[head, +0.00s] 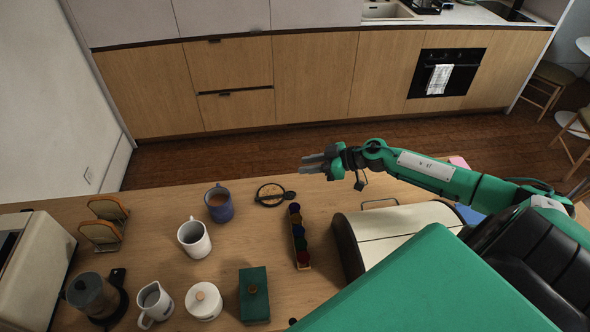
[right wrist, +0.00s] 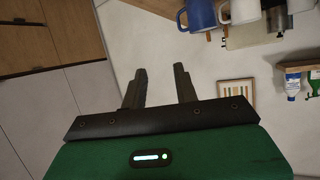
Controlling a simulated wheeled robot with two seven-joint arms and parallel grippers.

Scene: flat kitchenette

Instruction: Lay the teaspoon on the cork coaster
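The cork coaster (head: 267,189) is a small round tan disc with a dark rim, on the far part of the wooden counter. A dark teaspoon (head: 290,195) lies across its near part, with its bowl past the coaster's right edge. Whether the spoon rests fully flat is too small to tell. My right gripper (head: 313,163) is beyond and to the right of the coaster, apart from the spoon. Its fingers also show in the right wrist view (right wrist: 160,88), spread with nothing between them. My left gripper is not in view.
A blue mug (head: 219,207) and a white mug (head: 194,240) stand left of the coaster. A narrow tray of coloured pods (head: 302,254) lies to its right. A cream bread bin (head: 385,232) stands farther right, below my right arm. A green box (head: 254,295) is nearer.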

